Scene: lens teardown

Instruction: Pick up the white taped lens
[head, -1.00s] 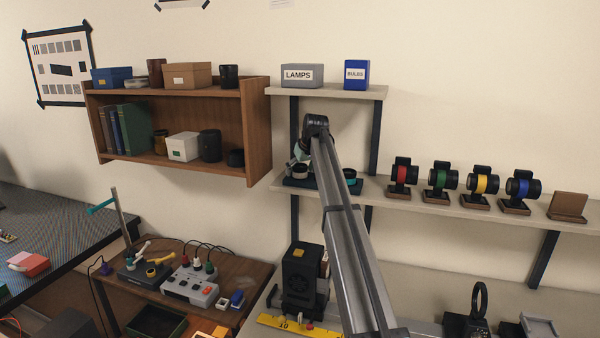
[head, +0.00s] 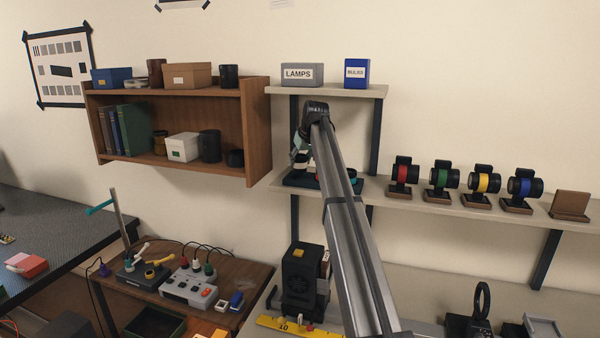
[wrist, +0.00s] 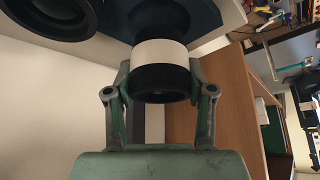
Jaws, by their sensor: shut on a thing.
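The white taped lens (wrist: 160,62) is a black barrel with a wide white band, in the middle of the wrist view. My gripper (wrist: 160,92) has one finger on each side of it and is shut on it, near its black end. In the head view my gripper (head: 300,150) is at the left end of the lower wall shelf, partly hidden by my arm. There the white lens (head: 301,168) shows only as a small pale patch just above a dark base. I cannot tell whether the lens still touches the base.
The dark blue base (wrist: 125,18) and another black lens (wrist: 58,20) are close by in the wrist view. The wooden bookcase (head: 258,135) stands just left of my gripper. The upper shelf (head: 330,93) is above. Several colour-banded lenses (head: 402,174) line the lower shelf to the right.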

